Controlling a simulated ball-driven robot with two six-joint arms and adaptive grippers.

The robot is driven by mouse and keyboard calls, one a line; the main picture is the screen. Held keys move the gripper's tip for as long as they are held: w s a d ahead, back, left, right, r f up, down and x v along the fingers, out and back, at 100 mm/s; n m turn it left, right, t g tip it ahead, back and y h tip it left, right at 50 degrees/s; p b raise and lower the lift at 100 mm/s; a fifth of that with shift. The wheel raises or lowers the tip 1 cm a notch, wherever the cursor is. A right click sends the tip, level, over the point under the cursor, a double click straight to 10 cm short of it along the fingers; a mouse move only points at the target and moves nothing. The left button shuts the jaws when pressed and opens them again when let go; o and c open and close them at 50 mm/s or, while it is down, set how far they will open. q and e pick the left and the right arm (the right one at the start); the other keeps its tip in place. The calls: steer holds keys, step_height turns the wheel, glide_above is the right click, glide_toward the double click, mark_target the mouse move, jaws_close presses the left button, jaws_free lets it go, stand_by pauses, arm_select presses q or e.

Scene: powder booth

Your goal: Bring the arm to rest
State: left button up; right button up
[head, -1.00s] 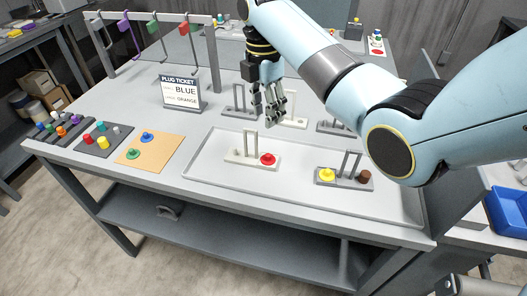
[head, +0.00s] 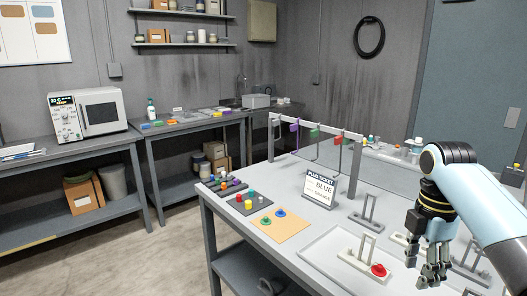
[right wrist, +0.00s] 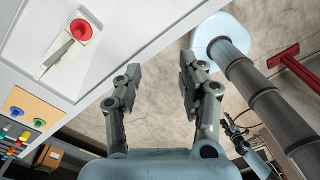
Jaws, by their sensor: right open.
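My right gripper (head: 432,268) hangs fingers down at the right of the head view, just right of the red plug (head: 379,270) and above the bench with the shallow tray (head: 325,244). In the right wrist view, its two fingers (right wrist: 158,88) stand wide apart with nothing between them. The red plug also shows there (right wrist: 81,29), on its white rack, well clear of the fingers. What looks like my left gripper (right wrist: 236,130) shows small and dark beside my column; its jaws are too small to read. The left arm is out of the head view.
The plug ticket (head: 320,188) reads blue and orange. A hook rail (head: 318,128) stands behind it. An orange board (head: 281,230) with blue and green plugs and a dark board (head: 249,205) lie at the bench's left. Open floor lies between this bench and the microwave (head: 88,114) bench.

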steer(key=s+a+f+m+t, duration=0.15)
steer(key=s+f+m, duration=0.25)
steer(key=s+m, duration=0.75)
steer(key=s+a+r+m+t, duration=0.1)
steer(key=s+r+m, duration=0.2)
steer(key=s, duration=0.5)
steer(key=s+a+r+m+t, duration=0.1)
steer(key=s+r+m+t, duration=0.2)
steer(key=s, duration=0.5)
step_height(320, 180, down, 40)
steer(key=s+d+m+g+h+b, duration=0.1)
steer(key=s+d+g+b, duration=0.2)
steer(key=b, duration=1)
arm_select(q)
step_height(320, 180, down, 22)
steer(key=b, duration=0.8)
steer(key=shift+w+r+b, duration=0.25)
steer(key=shift+w+b, duration=0.05)
arm_select(e)
steer(key=s+f, duration=0.9)
steer(key=f, duration=0.3)
steer(key=s+f+g, duration=0.1)
steer(key=s+f, duration=0.7)
steer(key=f, duration=0.4)
steer(key=shift+s+d, duration=0.35)
steer(key=shift+d, duration=0.05)
